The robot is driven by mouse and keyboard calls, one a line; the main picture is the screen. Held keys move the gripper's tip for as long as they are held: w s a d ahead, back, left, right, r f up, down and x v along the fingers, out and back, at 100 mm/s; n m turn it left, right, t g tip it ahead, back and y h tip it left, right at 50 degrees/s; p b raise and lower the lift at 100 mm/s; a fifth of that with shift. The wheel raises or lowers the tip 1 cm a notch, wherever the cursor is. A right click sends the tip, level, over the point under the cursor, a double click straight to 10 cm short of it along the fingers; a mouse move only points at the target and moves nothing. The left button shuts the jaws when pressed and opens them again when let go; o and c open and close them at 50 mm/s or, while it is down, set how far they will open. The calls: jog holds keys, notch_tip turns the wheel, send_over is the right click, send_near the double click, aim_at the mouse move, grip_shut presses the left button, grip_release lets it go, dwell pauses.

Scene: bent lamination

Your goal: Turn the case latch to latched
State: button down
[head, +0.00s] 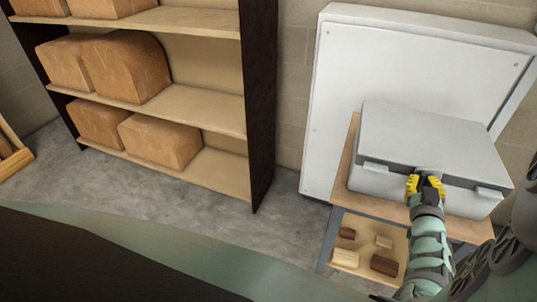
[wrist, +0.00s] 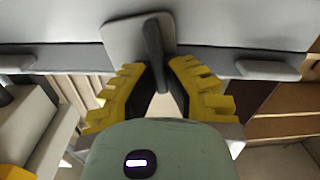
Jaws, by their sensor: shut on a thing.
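A grey case (head: 430,135) lies closed on a small wooden stand, its front facing me. The case latch (head: 428,171) is at the middle of that front, partly hidden by my gripper. In the wrist view the latch is a dark grey lever (wrist: 153,45) on a lighter plate, standing nearly upright in the picture. My gripper (head: 425,181) has yellow ribbed fingers. In the wrist view the gripper (wrist: 158,70) is shut on the latch lever, one finger on each side. The contact points are partly hidden.
Two side clasps (head: 379,168) (head: 489,193) flank the latch. The stand's top (head: 383,204) reaches just past the case. Small wooden blocks (head: 384,265) lie on its lower shelf. A white panel (head: 335,90) stands behind. A shelf unit (head: 205,105) with brown boxes is left, with clear floor between.

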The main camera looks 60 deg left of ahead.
jog(key=shift+f, duration=0.1)
jog(key=f+n+b, duration=0.1)
jog(key=n+b, duration=0.2)
jog(key=n, duration=0.1)
jog(key=f+n+b, duration=0.1)
jog(key=n+b, duration=0.3)
jog(key=f+n+b, duration=0.1)
jog(key=n+b, duration=0.3)
jog(key=shift+w+d+f, duration=0.1)
jog(key=shift+w+d, duration=0.05)
jog(key=shift+d, duration=0.05)
jog(key=shift+w+d+f+n+b, duration=0.1)
jog(key=shift+w+d+n+b, duration=0.05)
jog(key=shift+n+b, duration=0.7)
jog(key=shift+w+d+n+b, duration=0.15)
jog(key=shift+n+b, duration=0.45)
jog(key=shift+n, duration=0.35)
jog(key=shift+d, duration=0.1)
jog(key=c, duration=1)
grip_release()
jog(key=shift+s, duration=0.1)
